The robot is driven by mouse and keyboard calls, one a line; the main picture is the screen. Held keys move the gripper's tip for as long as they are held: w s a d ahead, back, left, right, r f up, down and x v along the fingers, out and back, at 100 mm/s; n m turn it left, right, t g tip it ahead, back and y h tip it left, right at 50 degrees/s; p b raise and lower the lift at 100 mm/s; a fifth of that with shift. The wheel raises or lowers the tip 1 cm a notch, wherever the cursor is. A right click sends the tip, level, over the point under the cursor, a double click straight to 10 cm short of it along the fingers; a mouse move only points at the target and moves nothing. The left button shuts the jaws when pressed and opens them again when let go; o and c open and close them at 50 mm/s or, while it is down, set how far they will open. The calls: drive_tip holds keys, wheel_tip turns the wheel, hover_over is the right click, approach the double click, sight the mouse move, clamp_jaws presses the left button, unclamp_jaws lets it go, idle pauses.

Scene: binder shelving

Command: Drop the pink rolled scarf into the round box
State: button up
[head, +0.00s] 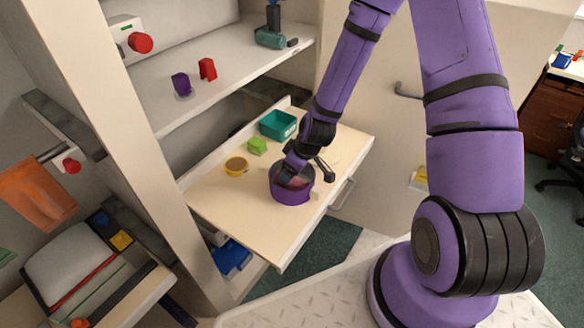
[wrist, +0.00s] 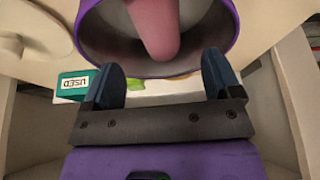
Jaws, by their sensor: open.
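The purple round box (head: 291,194) stands on the pulled-out shelf board, and its open mouth fills the top of the wrist view (wrist: 106,32). The pink rolled scarf (wrist: 158,25) shows inside the box's rim in the wrist view, one rounded end towards my gripper; its far end is cut off. In the head view only a bit of pink shows in the box, mostly behind my gripper. My gripper (wrist: 162,64) is open, its two dark fingers apart with nothing clasped between them. In the head view my gripper (head: 294,162) is right over the box.
The shelf above holds purple and red items. The board's front left is clear.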

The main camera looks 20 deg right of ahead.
drive_tip(key=v, duration=1)
drive_tip(key=shift+s+r, duration=0.15)
idle(0.4)
drive_tip(key=s+d+r+m+h, duration=0.1)
drive_tip(key=s+r+m, duration=0.15)
drive_tip(key=r, duration=0.75)
drive_tip(key=s+d+r+m+h, duration=0.15)
drive_tip(key=s+r, duration=0.25)
drive_tip(key=r, duration=0.6)
drive_tip(key=s+d+r+m+t, duration=0.1)
drive_tip(key=s+r+m, duration=0.2)
drive_tip(key=s+r, duration=0.9)
drive_tip(key=s, duration=0.2)
drive_tip(key=shift+s+r+m+t, duration=0.2)
drive_tip(key=shift+s+m+t, duration=0.1)
drive_tip(key=shift+s+t, duration=0.1)
